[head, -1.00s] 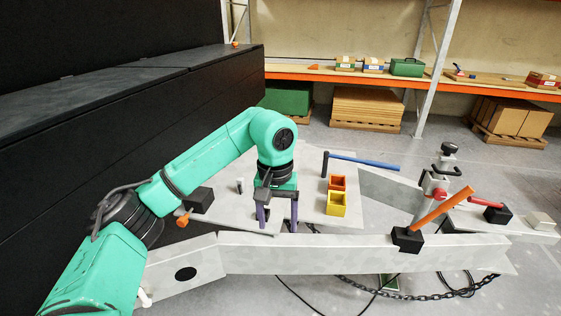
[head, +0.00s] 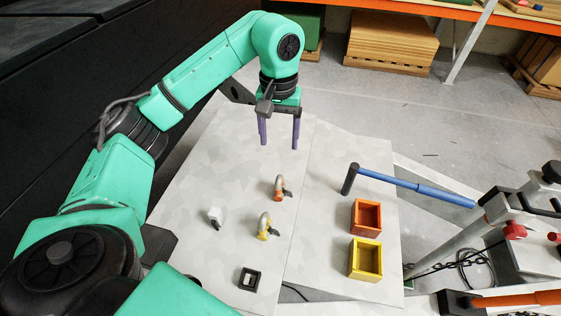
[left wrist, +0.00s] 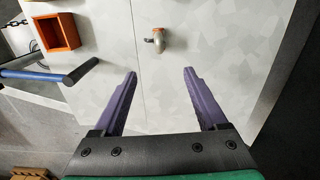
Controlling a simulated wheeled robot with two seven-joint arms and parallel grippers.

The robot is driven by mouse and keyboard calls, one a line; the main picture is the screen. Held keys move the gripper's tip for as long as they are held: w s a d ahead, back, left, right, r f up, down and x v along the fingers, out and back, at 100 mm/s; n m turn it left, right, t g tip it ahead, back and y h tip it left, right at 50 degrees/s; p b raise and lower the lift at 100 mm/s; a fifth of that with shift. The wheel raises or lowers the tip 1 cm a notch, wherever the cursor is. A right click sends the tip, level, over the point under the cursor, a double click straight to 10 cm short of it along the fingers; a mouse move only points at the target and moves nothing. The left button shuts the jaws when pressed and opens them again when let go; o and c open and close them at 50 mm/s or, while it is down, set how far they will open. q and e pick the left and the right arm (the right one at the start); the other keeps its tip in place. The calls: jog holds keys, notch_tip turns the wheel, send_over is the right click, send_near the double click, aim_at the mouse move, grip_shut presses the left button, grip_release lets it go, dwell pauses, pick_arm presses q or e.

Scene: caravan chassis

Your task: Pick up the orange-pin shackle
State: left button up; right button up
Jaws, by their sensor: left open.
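The orange-pin shackle (head: 279,188) stands on the light grey panel, a small grey bow with orange at its foot. In the left wrist view the shackle (left wrist: 156,40) shows beyond the fingertips, between their lines. A similar shackle with a yellow pin (head: 265,227) stands nearer to me. My left gripper (head: 280,146) is open and empty, its purple fingers pointing down above the panel, on the far side of the orange-pin shackle. The open fingers also show in the left wrist view (left wrist: 160,72). My right gripper is out of view.
A small white piece (head: 215,216) and a black square frame (head: 249,279) lie nearer. The panel around the orange-pin shackle is clear.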

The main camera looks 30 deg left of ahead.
pick_arm(q)
jog(key=p, duration=0.2)
send_over(279, 177)
jog(key=f, duration=0.6)
jog(key=shift+s+d+f, duration=0.1)
jog(key=shift+s+f, duration=0.1)
jog(key=shift+s, duration=0.1)
jog(key=f+p, duration=0.1)
jog(key=f, duration=0.2)
jog(key=f+p, duration=0.1)
jog(key=f, duration=0.3)
jog(key=shift+w, duration=0.2)
jog(key=shift+f, duration=0.2)
jog(key=shift+w, duration=0.1)
jog(key=shift+c, duration=0.6)
jog(key=c, duration=1)
grip_shut()
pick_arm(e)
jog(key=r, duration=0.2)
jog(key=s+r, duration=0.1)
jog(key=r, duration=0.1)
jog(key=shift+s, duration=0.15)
